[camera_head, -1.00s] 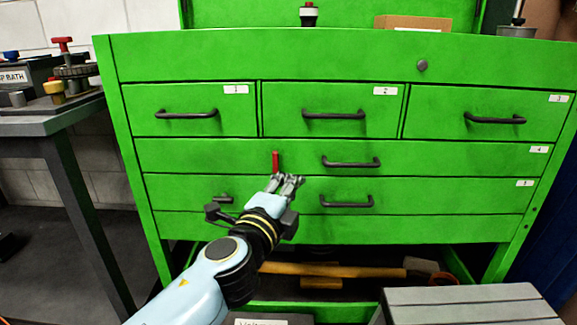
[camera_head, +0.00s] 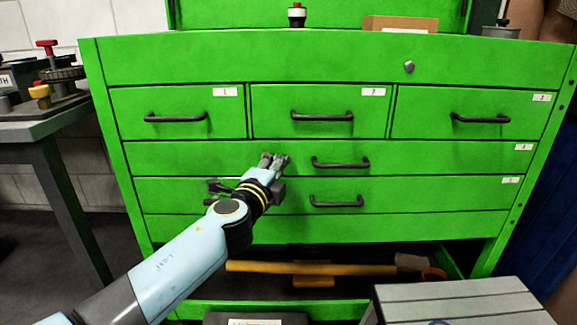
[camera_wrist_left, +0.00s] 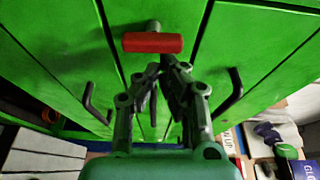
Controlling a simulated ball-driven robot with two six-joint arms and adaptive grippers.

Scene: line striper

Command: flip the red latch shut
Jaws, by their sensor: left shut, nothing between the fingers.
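The red latch (camera_head: 265,155) is a small bar on the front of the green cabinet (camera_head: 250,57), on the wide drawer front labelled 4. Most of it is hidden behind my left gripper in the head view. In the left wrist view the red latch (camera_wrist_left: 153,43) shows whole, as a bar across the picture on a grey pivot. My left gripper (camera_head: 275,159) is shut and empty; its fingertips (camera_wrist_left: 165,63) lie just below the bar in the wrist view. I cannot tell whether they touch it. My right gripper is not in view.
Black drawer handles (camera_head: 340,163) stick out to the right of my gripper. A dark bench (camera_head: 40,125) stands at the left and a grey slatted box (camera_head: 455,300) at the lower right. A wooden-handled tool (camera_head: 310,268) lies on the open lower shelf.

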